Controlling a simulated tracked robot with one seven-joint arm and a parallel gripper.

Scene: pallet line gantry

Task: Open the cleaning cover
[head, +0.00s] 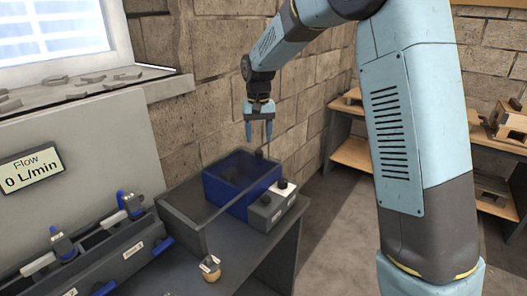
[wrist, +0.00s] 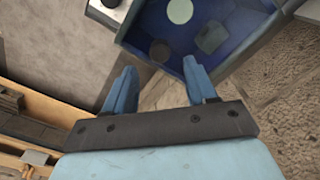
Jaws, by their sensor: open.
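A blue open-looking box (head: 236,194) sits at the back of a dark bench beside the brick wall. Which part of it is the cleaning cover, I cannot tell. A small dark upright piece (head: 259,153) stands at its far right edge. The wrist view shows the blue box (wrist: 222,62) at the top, with a pale disc, a dark round spot and a grey square inside. My gripper (head: 258,132) hangs above the box's far right side, fingers down, open and empty. In the wrist view, my gripper (wrist: 160,72) has nothing between its fingers and is apart from the box.
Blue-handled valves (head: 130,205) and a flow display reading 0 L/min (head: 31,170) are at left. Wooden shelves (head: 355,152) stand at right.

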